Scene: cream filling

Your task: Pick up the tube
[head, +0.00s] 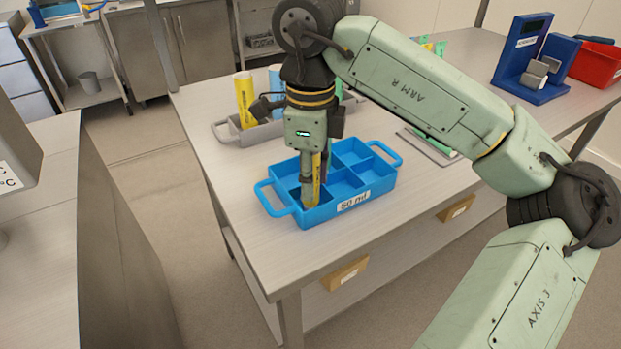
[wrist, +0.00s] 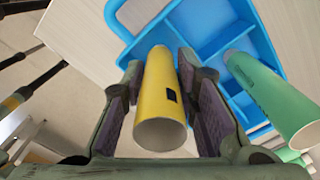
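A yellow tube (wrist: 160,105) stands in a compartment at the near left end of the blue tray (head: 345,200), which is labelled "50 ml". In the head view, the yellow tube (head: 317,178) shows beside my gripper (head: 312,195), which points down into that compartment. In the wrist view, the two fingers of my gripper (wrist: 165,90) stand on either side of the tube, very close to it. I cannot tell whether both pads press on it. The tray (wrist: 243,27) also shows behind the tube.
A green tube (wrist: 275,98) stands right of my gripper in the wrist view. A grey tray (head: 228,133) behind holds another yellow tube (head: 244,98) and a blue tube (head: 275,78). A blue device (head: 520,60) and red bin (head: 597,65) stand at the back right. The table's front is clear.

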